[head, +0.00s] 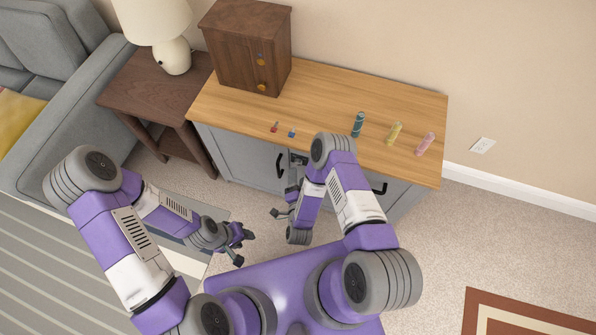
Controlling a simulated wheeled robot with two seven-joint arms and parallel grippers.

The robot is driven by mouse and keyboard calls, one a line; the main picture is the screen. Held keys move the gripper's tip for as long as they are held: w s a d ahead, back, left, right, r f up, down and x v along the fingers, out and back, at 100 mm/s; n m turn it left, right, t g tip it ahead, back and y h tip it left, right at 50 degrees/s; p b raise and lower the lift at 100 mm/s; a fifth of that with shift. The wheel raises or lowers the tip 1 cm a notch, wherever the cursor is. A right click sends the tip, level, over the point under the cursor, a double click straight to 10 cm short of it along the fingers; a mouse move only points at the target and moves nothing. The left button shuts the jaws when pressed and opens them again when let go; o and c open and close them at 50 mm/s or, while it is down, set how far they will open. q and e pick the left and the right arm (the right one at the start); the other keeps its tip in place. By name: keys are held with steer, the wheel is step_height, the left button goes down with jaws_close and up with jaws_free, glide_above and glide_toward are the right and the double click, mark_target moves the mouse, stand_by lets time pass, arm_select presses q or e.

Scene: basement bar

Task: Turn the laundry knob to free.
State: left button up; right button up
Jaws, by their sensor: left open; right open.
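A dark brown wooden box (245,45) stands at the back left of the wood-topped cabinet. Its right part carries small round knobs: a yellow-orange one (262,87) low down and another (260,62) higher up, with a small bluish spot by it. Any labels are too small to read, so I cannot tell which knob is laundry or how it is set. My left gripper (245,248) is open and empty, low in front of the cabinet. My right gripper (281,205) is open near the cabinet front, partly hidden by my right arm. Both are well apart from the box.
On the cabinet top (330,95) lie small red (274,127) and blue (292,132) items. Teal (358,124), yellow (394,133) and pink (425,144) bottles stand at right. A side table (125,85) with a lamp (174,55) and a grey sofa (70,100) are left.

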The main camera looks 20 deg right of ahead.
mark_target(298, 165)
steer(key=b+x, duration=0.1)
steer(key=x, duration=0.4)
arm_select(q)
steer(key=shift+f, duration=0.9)
arm_select(e)
steer(key=c, duration=1)
steer(key=shift+c, duration=0.2)
